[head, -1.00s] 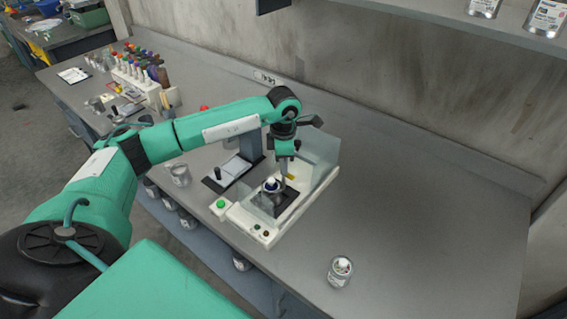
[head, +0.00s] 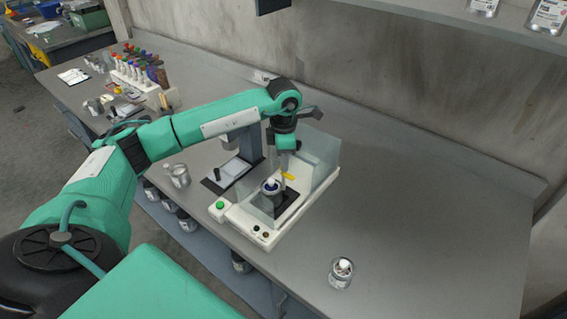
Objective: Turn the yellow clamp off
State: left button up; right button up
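The yellow clamp (head: 289,176) is a small yellow piece on the white machine (head: 249,226), just behind a jar with a white lid (head: 270,186). The jar stands upright on the machine's dark plate, between clear guard panels (head: 318,157). My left gripper (head: 284,176) points down over the machine, right at the clamp and overlapping it in the picture. Its fingers are small and partly lost against the panels, so I cannot tell whether they touch the clamp or are open. My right gripper is out of view.
A green button (head: 220,205) sits on the machine's front left corner. A loose jar (head: 341,272) stands at the front right. The bench right of the machine is clear.

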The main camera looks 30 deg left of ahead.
pick_arm(q)
notch_tip(320, 180, up, 12)
jog(key=b, duration=0.2)
jog(key=shift+b, duration=0.3)
jog(key=shift+f, duration=0.1)
